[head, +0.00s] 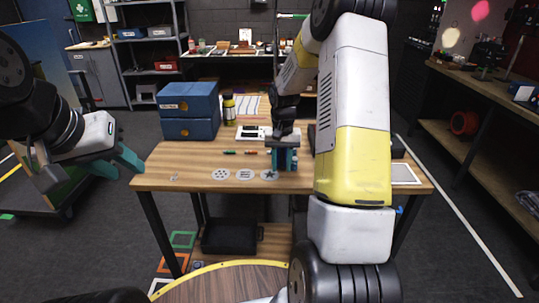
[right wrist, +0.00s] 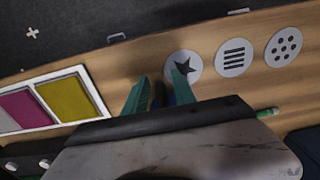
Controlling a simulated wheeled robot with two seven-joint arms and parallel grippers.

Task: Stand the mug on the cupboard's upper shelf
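I cannot make out a mug in either view. A blue cupboard (head: 188,110) with two stacked parts, both closed, stands at the table's back left. In the head view, my right gripper (head: 283,160) points down near the table's front edge, by the star disc (head: 270,175). In the right wrist view, its teal fingers (right wrist: 158,95) are apart beside the star disc (right wrist: 184,66); a dark patch between them is unclear. My left gripper (head: 117,165) is left of the table, its teal fingers apart and nothing visible between them.
A striped disc (head: 245,175) and a dotted disc (head: 219,174) lie along the front edge. A yellow bottle (head: 229,108) stands right of the cupboard. A white-framed panel with coloured squares (right wrist: 62,98) shows in the wrist view. My right arm hides the table's right middle.

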